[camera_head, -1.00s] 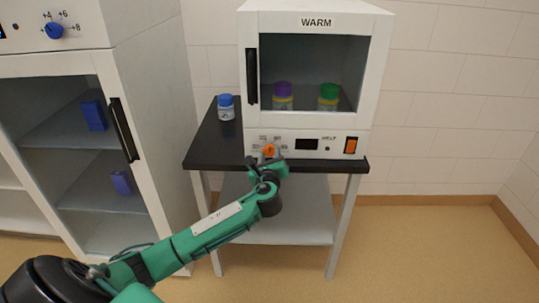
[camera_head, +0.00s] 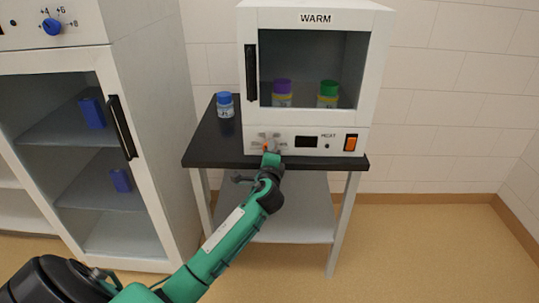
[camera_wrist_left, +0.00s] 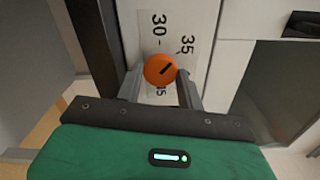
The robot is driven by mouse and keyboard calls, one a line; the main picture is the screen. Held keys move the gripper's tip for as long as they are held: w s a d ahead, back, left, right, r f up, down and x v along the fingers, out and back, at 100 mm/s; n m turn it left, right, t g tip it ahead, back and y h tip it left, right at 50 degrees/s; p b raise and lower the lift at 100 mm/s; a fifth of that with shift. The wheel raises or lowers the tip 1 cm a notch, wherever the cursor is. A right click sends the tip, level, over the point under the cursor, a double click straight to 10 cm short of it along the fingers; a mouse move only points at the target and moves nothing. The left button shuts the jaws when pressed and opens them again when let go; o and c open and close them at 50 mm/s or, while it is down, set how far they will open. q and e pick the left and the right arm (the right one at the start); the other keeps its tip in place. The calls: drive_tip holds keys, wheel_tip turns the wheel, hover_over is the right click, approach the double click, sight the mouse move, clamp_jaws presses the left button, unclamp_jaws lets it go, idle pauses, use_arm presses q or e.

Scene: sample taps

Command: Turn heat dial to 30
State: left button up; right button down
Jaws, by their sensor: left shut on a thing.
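The orange heat dial (camera_wrist_left: 160,69) is on the front panel of the white WARM cabinet (camera_head: 375,60). In the wrist view its black mark slants up and right, toward the 35 side of the scale; the printed 30 is above the dial and 15 is below. My left gripper (camera_wrist_left: 160,84) is shut on the dial, with one finger at each side. In the head view my left gripper (camera_head: 270,147) covers most of the dial and its scale. My right gripper is not in view.
A dark display (camera_head: 306,142) and an orange switch (camera_head: 351,143) sit right of the dial. A blue-capped jar (camera_head: 225,106) stands on the black table (camera_head: 215,140). Purple-capped (camera_head: 282,93) and green-capped (camera_head: 328,94) jars are behind the cabinet door. A fridge (camera_head: 155,130) stands left.

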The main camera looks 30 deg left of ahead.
use_arm(q)
drive_tip(key=shift+n+b, duration=0.75)
drive_tip(key=shift+n, duration=3.45)
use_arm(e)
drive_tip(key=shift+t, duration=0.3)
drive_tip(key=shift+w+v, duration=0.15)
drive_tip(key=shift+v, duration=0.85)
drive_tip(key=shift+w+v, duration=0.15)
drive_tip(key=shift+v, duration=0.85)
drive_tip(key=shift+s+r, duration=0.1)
use_arm(q)
drive_tip(key=o, duration=1)
drive_tip(key=shift+c, duration=0.2)
drive_tip(key=shift+s, duration=0.15)
drive_tip(key=v, duration=1.3)
drive_tip(key=shift+s+d, duration=0.2)
drive_tip(key=shift+d, duration=0.05)
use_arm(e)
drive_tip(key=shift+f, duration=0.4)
